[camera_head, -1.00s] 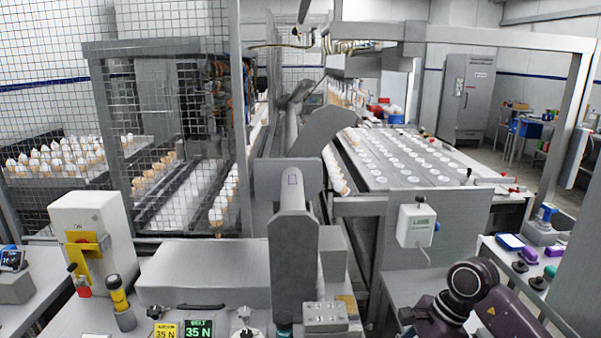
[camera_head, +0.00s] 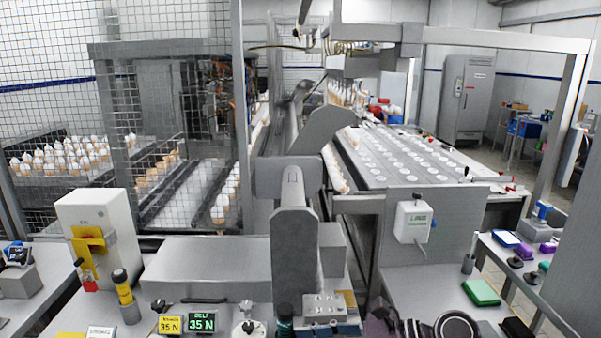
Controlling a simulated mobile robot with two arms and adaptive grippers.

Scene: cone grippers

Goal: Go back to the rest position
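Neither of my grippers shows in the head view. Dark, rounded parts of my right arm reach in at the bottom edge, right of the middle. They cover a little of the front bench there. Nothing of my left arm can be made out. No held object is visible.
The front bench carries a yellow-banded cylinder (camera_head: 123,288), two small displays (camera_head: 202,321) reading 35 N and a grey block with knobs (camera_head: 324,307). A green box (camera_head: 481,292) lies on the right bench. A mesh fence (camera_head: 60,90) stands left; the conveyor (camera_head: 410,160) runs behind.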

